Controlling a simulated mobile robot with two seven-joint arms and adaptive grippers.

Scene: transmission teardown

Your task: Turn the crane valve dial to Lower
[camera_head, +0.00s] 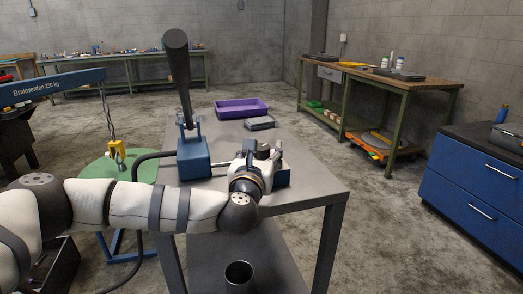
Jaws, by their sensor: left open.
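My left arm comes in from the left across the front of a grey metal table (312,165). My left gripper (268,152) is over the tabletop, seen from behind and partly hidden by my own wrist. It is open, with nothing seen held in it. A dark blue box (284,177) shows just beside and below the gripper. The valve dial is not visible, and I cannot tell whether the gripper touches it. A blue pump block (193,160) with a long black lever (178,75) stands left of the gripper. My right gripper is not in view.
A purple tray (241,108) and a small grey tray (259,123) lie at the table's back. The table's right side is clear.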

